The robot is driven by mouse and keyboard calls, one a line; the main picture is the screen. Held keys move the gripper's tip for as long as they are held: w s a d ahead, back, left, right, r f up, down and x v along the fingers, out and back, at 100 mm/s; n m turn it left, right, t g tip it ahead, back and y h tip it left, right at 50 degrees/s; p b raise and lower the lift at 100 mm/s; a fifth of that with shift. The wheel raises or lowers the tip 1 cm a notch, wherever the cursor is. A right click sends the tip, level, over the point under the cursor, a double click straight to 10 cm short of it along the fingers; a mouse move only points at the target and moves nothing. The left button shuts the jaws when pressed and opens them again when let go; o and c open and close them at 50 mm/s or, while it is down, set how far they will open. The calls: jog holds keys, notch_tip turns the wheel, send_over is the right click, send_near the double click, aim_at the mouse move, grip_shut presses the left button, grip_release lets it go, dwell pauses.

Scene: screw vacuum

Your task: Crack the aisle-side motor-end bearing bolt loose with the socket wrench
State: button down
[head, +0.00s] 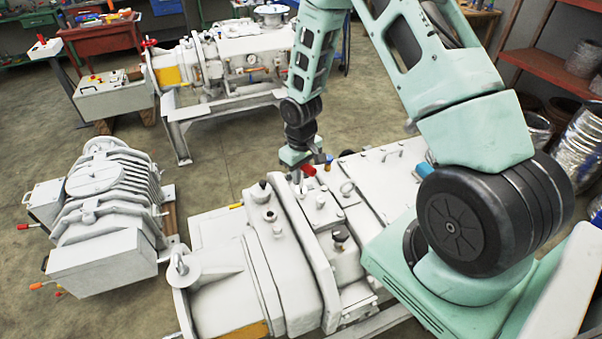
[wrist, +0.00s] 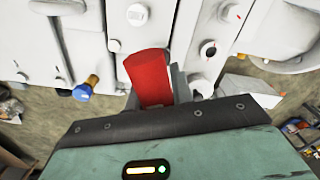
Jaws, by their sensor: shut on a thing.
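My gripper (head: 301,172) points down over the far side of the white pump-and-motor unit (head: 224,259). It is shut on a red handle (head: 309,169), which I take to be the socket wrench's. In the wrist view the red handle (wrist: 150,76) stands out in front of my gripper (wrist: 172,93) against the white housing. The wrench's socket end is hidden. White round bolt heads (wrist: 137,14) show on the housing beside the handle. I cannot tell which is the bearing bolt, or whether the socket is on it.
A dark-capped fitting (head: 340,234) and lifting eyes rise from the unit's top. A ribbed grey machine (head: 104,205) stands at left on the floor. Another pump on a stand (head: 225,60) is behind. Open floor (head: 215,165) lies between them. A red shelf (head: 555,60) is at right.

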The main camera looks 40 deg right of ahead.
jog(key=shift+f+b, duration=0.5)
jog(key=shift+f, duration=0.15)
dwell(0.3)
jog(key=n, duration=0.3)
jog(key=shift+p, duration=0.4)
jog(key=shift+r+p, duration=2)
jog(key=shift+r, duration=0.6)
jog(key=shift+s+f, duration=0.1)
